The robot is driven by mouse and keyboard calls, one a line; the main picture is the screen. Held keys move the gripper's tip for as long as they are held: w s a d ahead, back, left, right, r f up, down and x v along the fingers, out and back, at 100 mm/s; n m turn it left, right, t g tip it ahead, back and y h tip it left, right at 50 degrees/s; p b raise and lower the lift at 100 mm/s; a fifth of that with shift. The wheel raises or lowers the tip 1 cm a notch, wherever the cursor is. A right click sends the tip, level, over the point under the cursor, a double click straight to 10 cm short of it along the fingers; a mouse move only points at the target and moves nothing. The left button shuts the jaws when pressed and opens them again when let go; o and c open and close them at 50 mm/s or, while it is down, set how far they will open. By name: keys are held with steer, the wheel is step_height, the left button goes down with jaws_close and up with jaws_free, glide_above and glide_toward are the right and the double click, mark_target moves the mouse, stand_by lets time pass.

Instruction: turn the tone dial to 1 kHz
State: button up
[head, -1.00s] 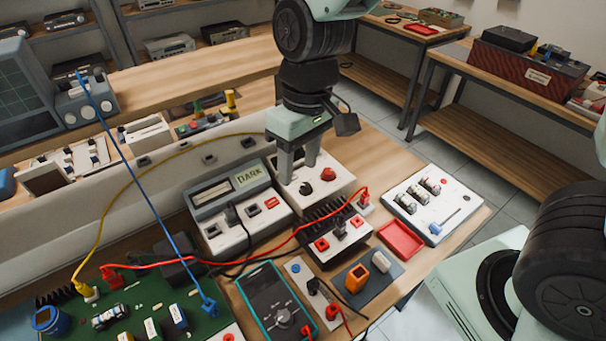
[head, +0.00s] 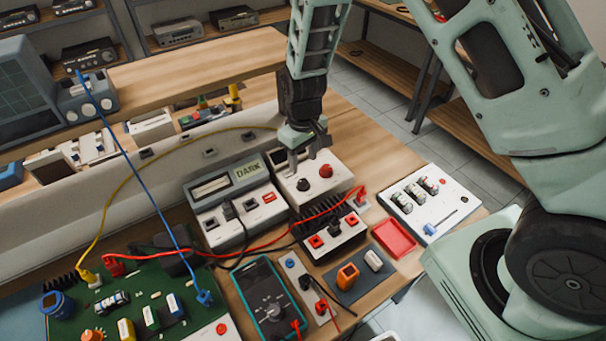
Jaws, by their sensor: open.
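A white box (head: 340,184) on the bench carries a black knob (head: 303,185) and a red knob (head: 326,171) on its sloped top. The black knob looks like the tone dial, but no marking can be read at this size. My gripper (head: 302,166) points down over the back of this box, just behind and above the black knob. Its two fingers are apart with nothing between them. I cannot tell whether a fingertip touches the box. The dial's pointer setting is too small to read.
A grey meter reading DARK (head: 249,172) stands directly left of the box. A black-finned unit (head: 333,232) with a red cable is in front. A low pale wall (head: 110,198) runs behind.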

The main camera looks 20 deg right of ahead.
mark_target(303, 181)
step_height(303, 181, down, 8)
steer(key=shift+r+p, duration=0.1)
steer(key=shift+p, duration=0.65)
steer(key=c, duration=1)
